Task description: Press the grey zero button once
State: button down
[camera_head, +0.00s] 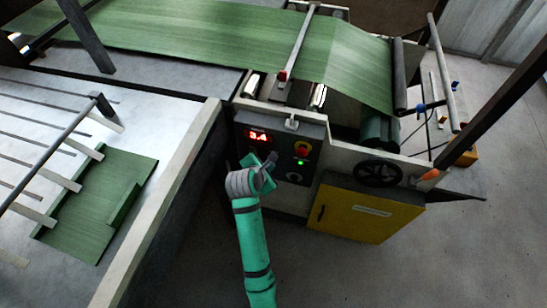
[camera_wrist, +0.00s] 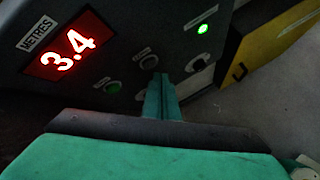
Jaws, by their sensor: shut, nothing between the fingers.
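The control panel (camera_head: 281,130) stands on the machine front, with a red display (camera_head: 258,135) reading 3.4. In the wrist view the display (camera_wrist: 68,47) is under a METRES label. A grey round button (camera_wrist: 148,62) sits right of the display with a small label I cannot read; it may be the zero button. A green button (camera_wrist: 112,87) is lower left of it. My gripper (camera_wrist: 160,78) is shut and empty, its tips just below and right of the grey button in the picture. I cannot tell whether they touch the panel. In the head view my gripper (camera_head: 272,157) partly hides the buttons.
A lit green lamp (camera_wrist: 203,28) and a dark knob (camera_wrist: 197,64) are right of my fingers. A red and yellow stop button (camera_head: 302,148) is on the panel's right. A yellow cabinet (camera_head: 365,212) and a black handwheel (camera_head: 378,173) stand to the right.

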jog(key=shift+w, duration=0.15)
jog(key=shift+w+d, duration=0.1)
jog(key=shift+w, duration=0.15)
jog(key=shift+w+d, duration=0.15)
jog(key=shift+w, duration=0.3)
dwell(1.2)
jog(key=shift+s+a, duration=0.3)
jog(key=shift+s, duration=0.6)
jog(key=shift+s, duration=0.1)
jog(key=shift+s+a, duration=0.25)
jog(key=shift+s, duration=0.5)
jog(key=shift+s+a, duration=0.3)
jog(key=shift+s, duration=0.4)
jog(key=shift+s+a, duration=0.25)
jog(key=shift+s, duration=0.5)
